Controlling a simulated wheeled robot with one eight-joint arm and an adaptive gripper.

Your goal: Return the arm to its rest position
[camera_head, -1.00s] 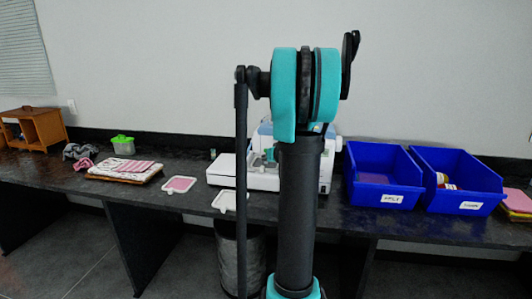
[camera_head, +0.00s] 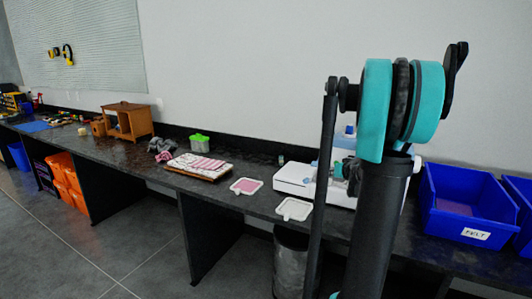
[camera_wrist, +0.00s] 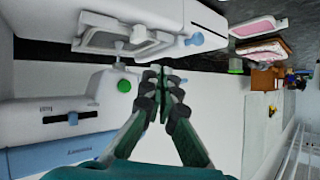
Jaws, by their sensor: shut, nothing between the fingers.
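My arm stands upright and folded in the head view, its dark upper column and teal joint at the right, in front of the bench. My gripper (camera_wrist: 163,85) shows in the wrist view with its fingertips together and nothing between them. In that view a white sewing machine (camera_wrist: 75,110) is close by, filling the left side. In the head view the sewing machine (camera_head: 296,179) stands on the bench, partly hidden behind my arm. The gripper itself is not clearly visible in the head view.
The dark bench (camera_head: 258,210) runs along the wall. Blue bins (camera_head: 465,217) stand at the right. Two small white trays, one here (camera_head: 294,209), folded fabric (camera_head: 199,168) and a wooden box (camera_head: 127,122) lie to the left. A dark bin (camera_head: 290,265) stands below. Open floor is at lower left.

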